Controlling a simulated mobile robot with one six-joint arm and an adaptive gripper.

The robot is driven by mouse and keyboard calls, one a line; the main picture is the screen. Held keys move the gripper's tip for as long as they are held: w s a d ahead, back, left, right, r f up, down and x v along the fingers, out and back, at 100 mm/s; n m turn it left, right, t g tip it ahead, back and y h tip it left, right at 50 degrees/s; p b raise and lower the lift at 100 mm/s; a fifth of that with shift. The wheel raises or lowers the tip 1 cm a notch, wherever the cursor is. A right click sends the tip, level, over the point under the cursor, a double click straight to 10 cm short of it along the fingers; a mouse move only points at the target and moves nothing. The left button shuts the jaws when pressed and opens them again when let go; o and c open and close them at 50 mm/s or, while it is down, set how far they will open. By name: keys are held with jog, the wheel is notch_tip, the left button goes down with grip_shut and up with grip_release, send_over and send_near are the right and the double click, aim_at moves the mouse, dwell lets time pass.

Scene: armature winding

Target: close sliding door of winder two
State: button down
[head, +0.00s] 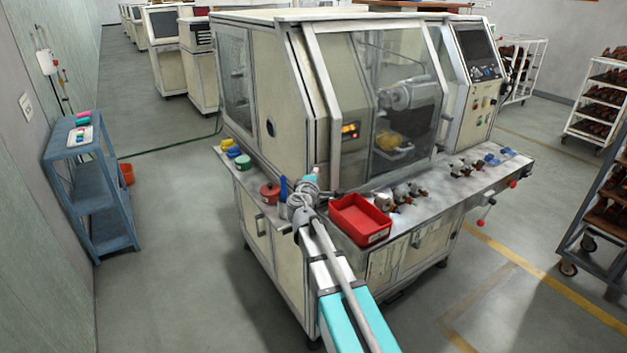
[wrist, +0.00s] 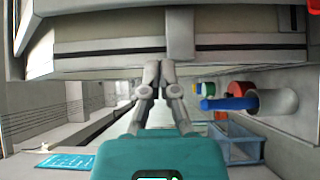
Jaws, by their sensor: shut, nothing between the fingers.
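The near winder (head: 275,110) stands in the middle of the head view. A dark, see-through sliding door (head: 420,125) covers the right part of its sloped front. Left of that pane, the front shows a lighter strip with a lit orange display; I cannot tell exactly where the door's edge lies. My gripper (wrist: 157,68) is shut and empty, its fingertips close together below a pale machine panel (wrist: 180,35) in the wrist view. Whether they touch it is unclear. In the head view my wrist is at the machine's front left corner, above the ledge, and the fingertips are hard to make out.
A red bin (head: 360,220) and several small parts lie on the front ledge. A blue shelf (head: 88,190) stands at left, racks (head: 600,100) at right. Floor between is clear.

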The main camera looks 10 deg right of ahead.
jog(key=w+d, duration=0.4)
jog(key=shift+w+d, duration=0.25)
jog(key=shift+d, duration=0.4)
